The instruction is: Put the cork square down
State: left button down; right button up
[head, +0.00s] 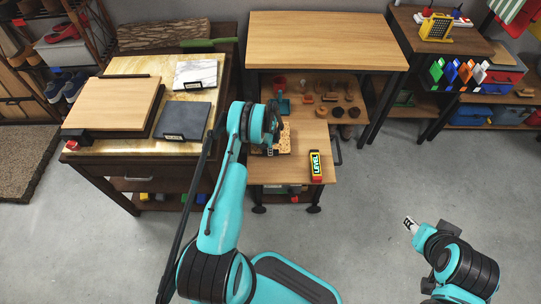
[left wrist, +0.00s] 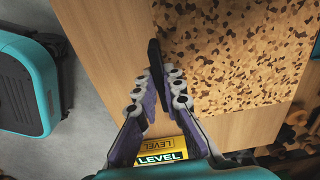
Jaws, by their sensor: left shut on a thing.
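The cork square (left wrist: 240,45) is a speckled brown slab with a black tab (left wrist: 156,62) on its near edge. My left gripper (left wrist: 160,82) is shut on this tab in the left wrist view. In the head view the cork square (head: 285,136) shows only in part behind my left arm, over the pull-out wooden shelf (head: 290,175). I cannot tell whether it touches the shelf. My right gripper (head: 410,224) is over bare floor at the lower right, apart from everything; its jaws are too small to read.
A yellow and black level (head: 316,166) lies on the shelf to the right of the cork. Several small items, with a red cup (head: 279,84) among them, stand behind it. A marble-topped table (head: 130,68) with slabs is at left. The upper wooden top (head: 325,40) is clear.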

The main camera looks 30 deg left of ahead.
pick_arm(q)
notch_tip(320, 180, down, 3)
jog(key=shift+f+b, duration=0.15)
jog(key=shift+b, duration=0.45)
jog(key=c, duration=1.6)
grip_release()
jog(key=shift+c, duration=0.2)
